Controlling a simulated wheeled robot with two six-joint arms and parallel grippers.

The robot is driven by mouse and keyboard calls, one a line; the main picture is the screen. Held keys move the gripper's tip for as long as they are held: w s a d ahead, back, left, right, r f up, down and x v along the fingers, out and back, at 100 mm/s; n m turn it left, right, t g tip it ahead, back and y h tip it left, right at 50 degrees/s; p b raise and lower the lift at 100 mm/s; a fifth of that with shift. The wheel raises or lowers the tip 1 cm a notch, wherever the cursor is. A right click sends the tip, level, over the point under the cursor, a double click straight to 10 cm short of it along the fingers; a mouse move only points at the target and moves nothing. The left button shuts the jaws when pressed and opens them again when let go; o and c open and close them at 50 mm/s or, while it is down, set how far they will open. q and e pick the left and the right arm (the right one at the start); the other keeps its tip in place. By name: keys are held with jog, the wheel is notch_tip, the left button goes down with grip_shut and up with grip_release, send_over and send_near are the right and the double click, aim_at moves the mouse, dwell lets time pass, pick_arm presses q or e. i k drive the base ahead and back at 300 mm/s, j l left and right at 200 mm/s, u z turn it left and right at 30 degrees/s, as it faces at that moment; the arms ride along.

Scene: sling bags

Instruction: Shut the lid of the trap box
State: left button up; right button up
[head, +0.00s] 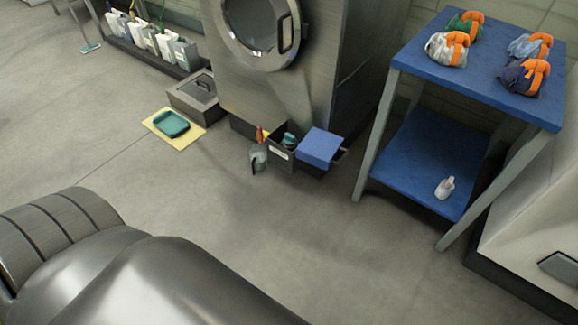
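A low grey box (190,106) stands on the floor left of the large front-loading machine. Its top shows a dark panel with a thin bar or handle across it; I cannot tell whether this is a lid standing open or shut. A small dark box (281,158) sits at the machine's front foot with a green item in it. A blue flat panel (320,147) lies at its right end, over a dark part. I cannot tell for certain which of these boxes is the trap box. Neither of my grippers is in view.
A green tray (171,124) lies on a yellow mat (190,136). A grey jug (258,157) stands before the small box. A blue two-level table (419,55) holds several bags on top and a white bottle (445,187) below. The middle floor is clear.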

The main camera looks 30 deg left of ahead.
aim_at(320, 148)
jog(key=i+j, duration=0.25)
jog(key=i, duration=0.15)
jog(key=i+j, duration=0.2)
jog(key=i, duration=0.2)
jog(key=i+j+z, duration=0.1)
jog(key=i+j, duration=0.15)
jog(key=i, duration=0.15)
